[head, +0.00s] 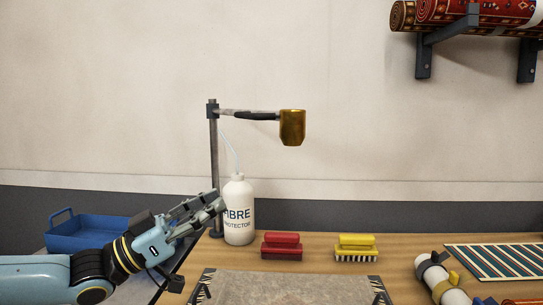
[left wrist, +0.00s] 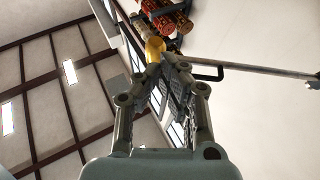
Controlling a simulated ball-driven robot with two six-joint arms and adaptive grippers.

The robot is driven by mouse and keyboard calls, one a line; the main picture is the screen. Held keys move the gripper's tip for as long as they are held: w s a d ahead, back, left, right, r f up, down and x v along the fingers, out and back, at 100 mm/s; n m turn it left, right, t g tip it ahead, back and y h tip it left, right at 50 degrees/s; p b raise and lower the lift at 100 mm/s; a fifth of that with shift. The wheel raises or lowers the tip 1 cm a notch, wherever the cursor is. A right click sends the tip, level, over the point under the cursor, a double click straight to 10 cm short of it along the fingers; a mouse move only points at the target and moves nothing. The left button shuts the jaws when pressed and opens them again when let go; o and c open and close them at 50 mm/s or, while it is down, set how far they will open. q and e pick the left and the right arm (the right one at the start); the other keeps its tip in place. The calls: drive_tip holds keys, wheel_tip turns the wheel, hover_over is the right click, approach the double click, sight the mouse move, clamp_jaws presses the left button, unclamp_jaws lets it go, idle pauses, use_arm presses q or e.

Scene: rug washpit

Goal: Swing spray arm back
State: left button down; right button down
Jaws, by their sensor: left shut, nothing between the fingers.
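The spray arm (head: 240,113) is a thin metal bar with a dark grip (head: 258,115). It reaches right from the top of an upright post (head: 214,165) and ends in a brass spray head (head: 292,127). My left gripper (head: 217,200) is shut and empty, low beside the post and the white bottle, well below the spray arm. In the left wrist view the shut fingers (left wrist: 168,68) partly cover the brass head (left wrist: 155,47); the bar (left wrist: 265,73) runs off right, and a black handle (left wrist: 208,74) shows. I do not see my right gripper.
A white fibre protector bottle (head: 238,212) stands by the post, close to my left fingers. A red brush (head: 282,245) and a yellow brush (head: 356,247) lie on the wooden table behind a rug (head: 290,288). A blue tray (head: 85,234) is at left. Rolled rugs (head: 460,14) rest on wall brackets.

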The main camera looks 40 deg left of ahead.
use_arm(q)
drive_tip(key=shift+s+a+r+m+h, duration=0.25)
drive_tip(key=shift+r+h, duration=0.15)
drive_tip(key=shift+r, duration=0.1)
drive_tip(key=shift+s+a+r+m+h, duration=0.1)
drive_tip(key=shift+a+r+m+h, duration=0.1)
drive_tip(key=shift+r+h, duration=0.25)
use_arm(e)
drive_tip(key=shift+a, duration=0.4)
drive_tip(key=shift+w, duration=0.1)
use_arm(q)
drive_tip(key=b+x, duration=0.1)
drive_tip(key=x, duration=1.3)
use_arm(e)
drive_tip(key=shift+d+f, duration=0.3)
drive_tip(key=shift+f, duration=0.2)
use_arm(q)
drive_tip(key=shift+w+r, duration=0.1)
drive_tip(key=shift+w, duration=0.05)
use_arm(e)
drive_tip(key=shift+a, duration=0.2)
